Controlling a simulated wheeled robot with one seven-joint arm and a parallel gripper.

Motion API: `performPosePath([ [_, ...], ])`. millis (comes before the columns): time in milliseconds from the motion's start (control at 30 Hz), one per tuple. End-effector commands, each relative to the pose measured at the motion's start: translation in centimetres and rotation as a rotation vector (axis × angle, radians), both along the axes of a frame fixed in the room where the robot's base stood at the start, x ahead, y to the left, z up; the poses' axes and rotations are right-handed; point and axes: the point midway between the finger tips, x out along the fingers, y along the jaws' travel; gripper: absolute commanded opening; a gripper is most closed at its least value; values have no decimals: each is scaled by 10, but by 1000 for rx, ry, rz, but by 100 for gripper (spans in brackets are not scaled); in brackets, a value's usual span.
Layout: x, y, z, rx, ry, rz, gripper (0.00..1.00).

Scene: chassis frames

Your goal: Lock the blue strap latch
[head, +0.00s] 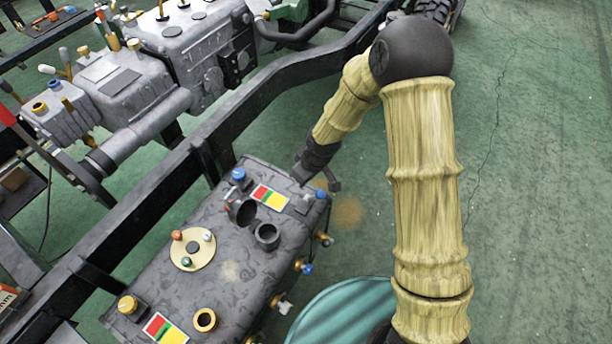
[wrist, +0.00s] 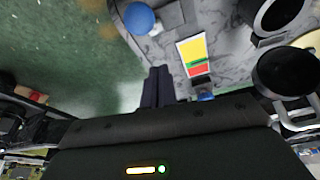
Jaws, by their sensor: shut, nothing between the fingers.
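The other blue knob (head: 239,175) is at the tank's far edge, and a blue part (wrist: 206,97) shows partly hidden behind my gripper. I cannot tell which is the strap latch.
An open round cap (head: 240,210) stands beside a dark filler neck (head: 267,236). Coloured label (head: 270,197) lies between the blue knobs. Small valves (head: 325,240) stick out of the tank's right side. A chassis rail (head: 150,205) runs along the left. Green floor is clear at right.

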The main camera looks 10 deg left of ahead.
Motion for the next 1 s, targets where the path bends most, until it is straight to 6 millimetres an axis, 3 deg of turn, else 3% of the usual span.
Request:
performPosePath([
  [400, 0, -1, 16, -1, 0, -1, 0],
  [800, 1, 0, 17, -1, 0, -1, 0],
  [1000, 6, 8, 31, 1, -1, -2, 0],
])
